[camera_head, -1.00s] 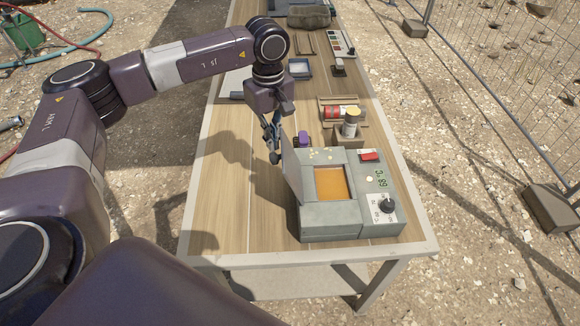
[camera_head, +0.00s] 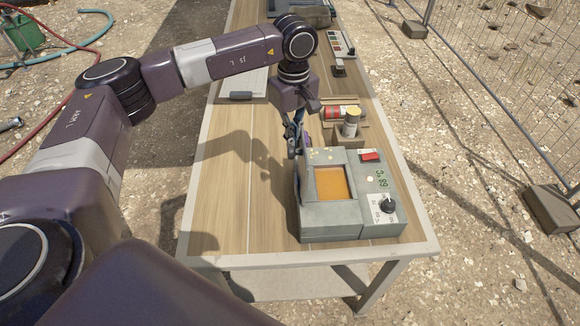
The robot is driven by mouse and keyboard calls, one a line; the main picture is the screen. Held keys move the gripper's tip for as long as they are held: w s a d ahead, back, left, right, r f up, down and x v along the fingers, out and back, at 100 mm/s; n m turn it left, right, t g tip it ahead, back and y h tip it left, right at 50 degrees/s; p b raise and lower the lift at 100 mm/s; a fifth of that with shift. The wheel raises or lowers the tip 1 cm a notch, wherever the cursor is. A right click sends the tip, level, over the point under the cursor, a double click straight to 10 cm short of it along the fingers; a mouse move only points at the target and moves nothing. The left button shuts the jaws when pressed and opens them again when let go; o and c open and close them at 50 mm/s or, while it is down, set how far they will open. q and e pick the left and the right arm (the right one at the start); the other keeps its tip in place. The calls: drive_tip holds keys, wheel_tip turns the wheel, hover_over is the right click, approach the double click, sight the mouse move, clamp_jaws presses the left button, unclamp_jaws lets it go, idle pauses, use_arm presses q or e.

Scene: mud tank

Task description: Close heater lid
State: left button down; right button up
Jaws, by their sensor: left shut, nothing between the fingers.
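The grey heater (camera_head: 330,219) sits on the near part of the table, with its square orange well (camera_head: 333,183) uncovered. Its thin lid (camera_head: 298,183) stands up along the left side of the well, almost edge-on to me. My left gripper (camera_head: 293,154) is shut and empty. It points down at the lid's upper edge, on the left side; I cannot tell whether it touches the lid. My right gripper is not in view.
The heater has a red switch (camera_head: 370,156), a temperature display and a black knob (camera_head: 387,205). Behind it stands a small jar (camera_head: 351,123) in a wooden holder, with a red container (camera_head: 336,112) beside it. The tabletop left of the heater is clear.

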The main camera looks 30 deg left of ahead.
use_arm(q)
drive_tip(key=shift+w+d, duration=0.55)
drive_tip(key=shift+d, duration=0.35)
drive_tip(key=shift+r+p, duration=2.1)
drive_tip(key=shift+r, duration=1.9)
